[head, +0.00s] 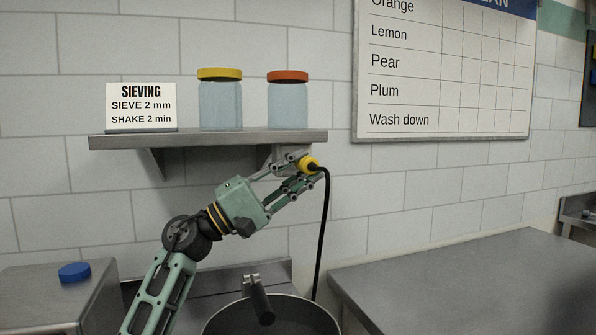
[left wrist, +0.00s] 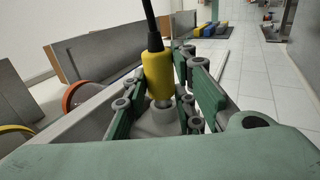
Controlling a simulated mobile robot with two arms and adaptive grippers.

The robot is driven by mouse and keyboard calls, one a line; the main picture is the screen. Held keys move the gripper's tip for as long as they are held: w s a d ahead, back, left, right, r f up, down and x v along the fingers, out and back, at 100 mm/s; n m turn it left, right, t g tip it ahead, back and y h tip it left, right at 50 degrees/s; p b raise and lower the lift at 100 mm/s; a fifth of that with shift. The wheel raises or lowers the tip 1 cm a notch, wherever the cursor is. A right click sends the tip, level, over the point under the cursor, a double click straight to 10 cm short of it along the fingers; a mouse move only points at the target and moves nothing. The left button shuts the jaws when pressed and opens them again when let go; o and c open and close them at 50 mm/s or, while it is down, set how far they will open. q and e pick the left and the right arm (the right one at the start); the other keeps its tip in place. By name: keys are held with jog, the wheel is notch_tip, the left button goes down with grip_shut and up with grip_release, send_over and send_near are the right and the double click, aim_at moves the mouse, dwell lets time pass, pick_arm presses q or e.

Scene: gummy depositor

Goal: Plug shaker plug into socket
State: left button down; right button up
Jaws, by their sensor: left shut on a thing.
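My left gripper (head: 304,176) is raised near the wall, just below the right end of the shelf. It is shut on the yellow shaker plug (head: 309,163), from which a black cable hangs down. In the left wrist view the yellow plug (left wrist: 158,77) stands between the green fingers, with the black cable leaving its upper end. A grey rounded piece (left wrist: 160,118) shows at the plug's lower end; I cannot tell whether it is the socket or whether the plug is seated in it. The socket is not clearly seen in the head view. My right gripper is not in view.
A steel shelf (head: 215,140) holds a sieving sign (head: 141,107), a yellow-lidded jar (head: 220,104) and a red-lidded jar (head: 288,105). A round dark pan (head: 215,322) stands below. A steel table (head: 470,275) at right is clear. A blue cap (head: 74,272) sits on a steel box at left.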

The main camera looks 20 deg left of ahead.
pick_arm(q)
jog(key=shift+w+a+r+t, duration=0.1)
jog(key=shift+w+a+t, duration=0.1)
jog(key=shift+a+t, duration=0.2)
jog(key=shift+s+d, duration=0.1)
jog(key=shift+d, duration=0.05)
jog(key=shift+s+d+f, duration=0.1)
jog(key=shift+d+f, duration=0.15)
jog(key=shift+d, duration=0.05)
jog(key=shift+y, duration=0.3)
jog(key=shift+s, duration=0.25)
jog(key=shift+d+b, duration=0.1)
jog(key=shift+b, duration=0.3)
jog(key=shift+b, duration=0.3)
